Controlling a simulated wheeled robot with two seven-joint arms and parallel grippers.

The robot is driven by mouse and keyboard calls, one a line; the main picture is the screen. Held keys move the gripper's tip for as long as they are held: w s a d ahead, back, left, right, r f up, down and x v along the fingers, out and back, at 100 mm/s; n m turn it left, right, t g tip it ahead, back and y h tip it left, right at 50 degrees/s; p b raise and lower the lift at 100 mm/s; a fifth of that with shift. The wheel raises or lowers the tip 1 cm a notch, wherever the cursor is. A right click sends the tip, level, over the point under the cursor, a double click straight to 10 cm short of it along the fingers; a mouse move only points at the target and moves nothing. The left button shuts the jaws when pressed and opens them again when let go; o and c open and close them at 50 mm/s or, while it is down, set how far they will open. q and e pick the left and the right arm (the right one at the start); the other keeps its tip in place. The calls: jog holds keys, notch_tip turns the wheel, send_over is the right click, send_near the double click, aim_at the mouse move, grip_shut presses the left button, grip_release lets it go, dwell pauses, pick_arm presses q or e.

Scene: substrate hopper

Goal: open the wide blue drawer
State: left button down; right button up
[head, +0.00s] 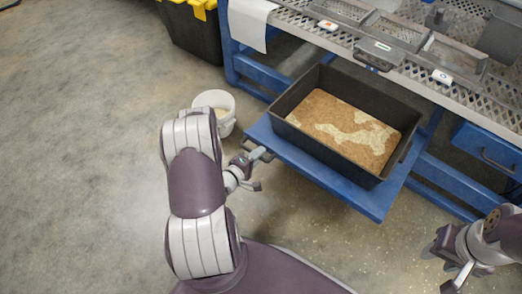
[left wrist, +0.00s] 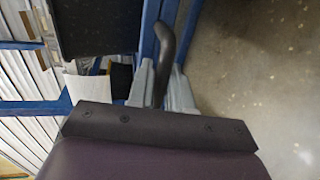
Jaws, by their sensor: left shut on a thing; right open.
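The wide blue drawer (head: 345,190) stands out from under the metal bench and carries a black bin (head: 378,178) with brown and pale substrate (head: 343,128) in it. My left gripper (head: 243,163) is at the drawer's front left corner, shut on a dark handle (head: 262,153). In the left wrist view the curved dark handle (left wrist: 166,45) runs between the grey fingers of my left gripper (left wrist: 163,92). My right gripper (head: 439,268) is open and empty at the lower right, apart from the drawer.
A white bucket (head: 216,103) stands on the floor just behind my left arm. The perforated bench top (head: 300,22) holds trays. A narrower blue drawer (head: 487,148) is at the right. A black crate (head: 190,32) stands at the back left. The floor at left is clear.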

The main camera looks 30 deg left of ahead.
dwell(0.3)
pick_arm(q)
jog(key=c, duration=1.2)
grip_release()
jog(key=shift+s+r, duration=0.1)
jog(key=shift+s, duration=0.2)
jog(key=p+v, duration=0.5)
jog(key=v, duration=0.7)
jog(key=shift+s, duration=0.1)
